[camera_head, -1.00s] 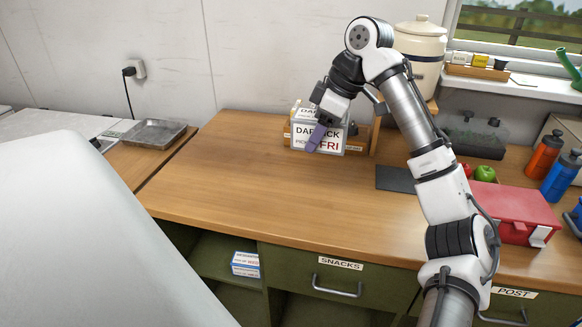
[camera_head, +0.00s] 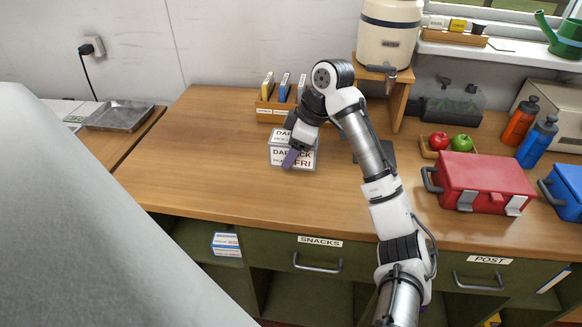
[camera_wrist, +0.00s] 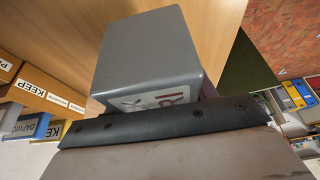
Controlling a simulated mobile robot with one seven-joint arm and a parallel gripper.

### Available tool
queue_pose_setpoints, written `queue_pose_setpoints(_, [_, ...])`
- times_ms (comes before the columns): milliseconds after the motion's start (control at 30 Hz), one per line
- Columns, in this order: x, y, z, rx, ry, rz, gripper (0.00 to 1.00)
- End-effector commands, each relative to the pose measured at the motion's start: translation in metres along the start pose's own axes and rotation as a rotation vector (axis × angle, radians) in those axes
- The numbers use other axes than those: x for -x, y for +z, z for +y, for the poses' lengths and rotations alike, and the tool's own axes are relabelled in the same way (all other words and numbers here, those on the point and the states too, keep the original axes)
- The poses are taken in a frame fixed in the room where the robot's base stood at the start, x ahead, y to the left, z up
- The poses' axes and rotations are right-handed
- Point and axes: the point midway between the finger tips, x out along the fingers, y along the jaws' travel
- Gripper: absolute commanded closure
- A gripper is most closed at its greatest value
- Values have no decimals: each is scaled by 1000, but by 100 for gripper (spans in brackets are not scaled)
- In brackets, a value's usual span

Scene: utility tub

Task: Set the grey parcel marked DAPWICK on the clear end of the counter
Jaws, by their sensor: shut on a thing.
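The grey parcel marked DAPWICK (camera_head: 304,160) has white labels, with FRI in red on its front. In the wrist view the parcel (camera_wrist: 150,55) fills the upper middle, past the dark finger edge. Part of its lettering is hidden there. I cannot tell whether its underside touches the counter. The wooden counter (camera_head: 190,150) is bare on its left end, to the left of the parcel.
A wooden rack (camera_head: 265,109) with upright folders stands behind the parcel. To the right are a dark mat (camera_head: 377,154), a fruit tray (camera_head: 430,152), a red box (camera_head: 485,180) and bottles (camera_head: 520,120). A metal tray (camera_head: 118,116) lies on the separate surface at left.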

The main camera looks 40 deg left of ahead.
Motion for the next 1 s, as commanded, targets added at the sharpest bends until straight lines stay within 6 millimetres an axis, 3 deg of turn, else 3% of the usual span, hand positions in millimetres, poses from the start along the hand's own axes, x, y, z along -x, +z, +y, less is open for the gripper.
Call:
queue_pose_setpoints(100, [-17,6,0,0,-1,2,73])
queue_pose_setpoints(333, [-31,12,0,1,-1,1,73])
queue_pose_setpoints(567, [-58,24,0,-1,-1,1,73])
queue_pose_setpoints(900, [-62,26,0,1,1,0,73])
queue_pose_setpoints(933, [-63,26,0,1,0,0,43])
queue_pose_setpoints(1000, [-62,26,0,1,0,0,33])
